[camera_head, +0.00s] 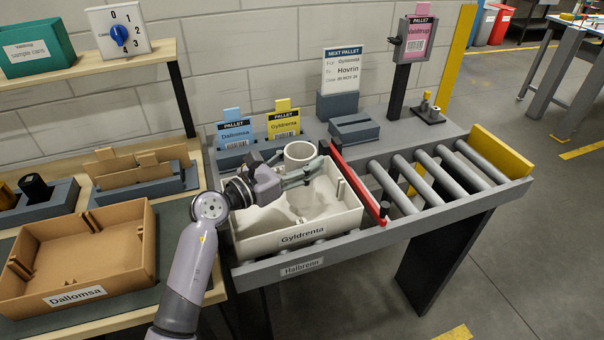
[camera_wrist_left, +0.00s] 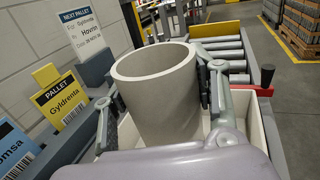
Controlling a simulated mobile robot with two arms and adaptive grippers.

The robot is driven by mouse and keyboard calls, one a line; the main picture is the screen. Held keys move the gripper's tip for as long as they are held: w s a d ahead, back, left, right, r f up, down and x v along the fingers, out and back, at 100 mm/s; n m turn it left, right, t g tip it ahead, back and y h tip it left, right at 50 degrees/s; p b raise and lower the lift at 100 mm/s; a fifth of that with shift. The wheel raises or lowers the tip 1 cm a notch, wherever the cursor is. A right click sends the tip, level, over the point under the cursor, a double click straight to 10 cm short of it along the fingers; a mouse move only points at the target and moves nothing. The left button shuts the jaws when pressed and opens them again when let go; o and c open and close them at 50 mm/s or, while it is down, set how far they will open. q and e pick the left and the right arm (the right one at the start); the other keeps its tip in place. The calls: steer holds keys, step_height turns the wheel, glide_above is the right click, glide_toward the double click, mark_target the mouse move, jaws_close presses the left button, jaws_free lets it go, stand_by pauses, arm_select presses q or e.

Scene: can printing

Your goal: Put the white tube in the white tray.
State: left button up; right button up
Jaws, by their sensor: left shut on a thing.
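The white tube (camera_head: 299,152) is an open-topped hollow cylinder standing upright at the back of the white tray (camera_head: 318,236), which is labelled Gyldrenta. My left gripper (camera_head: 303,173) reaches over the tray from the left and is shut on the tube. In the left wrist view the tube (camera_wrist_left: 155,100) sits between the two fingers of the gripper (camera_wrist_left: 160,112), with its rim above them. Its bottom is hidden, so I cannot tell whether it touches the tray floor. My right gripper is not in view.
The tray sits on the roller conveyor (camera_head: 440,180), beside a red bar (camera_head: 352,180). A brown Dallomsa tray (camera_head: 75,255) is on the bench at left. Blue (camera_head: 235,130) and yellow (camera_head: 284,121) pallet cards stand behind. The rollers right of the bar are clear.

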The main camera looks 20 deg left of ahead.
arm_select(q)
steer(key=shift+f, duration=1.85)
steer(key=shift+f, duration=0.1)
steer(key=shift+f+b, duration=0.15)
steer(key=shift+b, duration=0.25)
steer(key=o, duration=1.5)
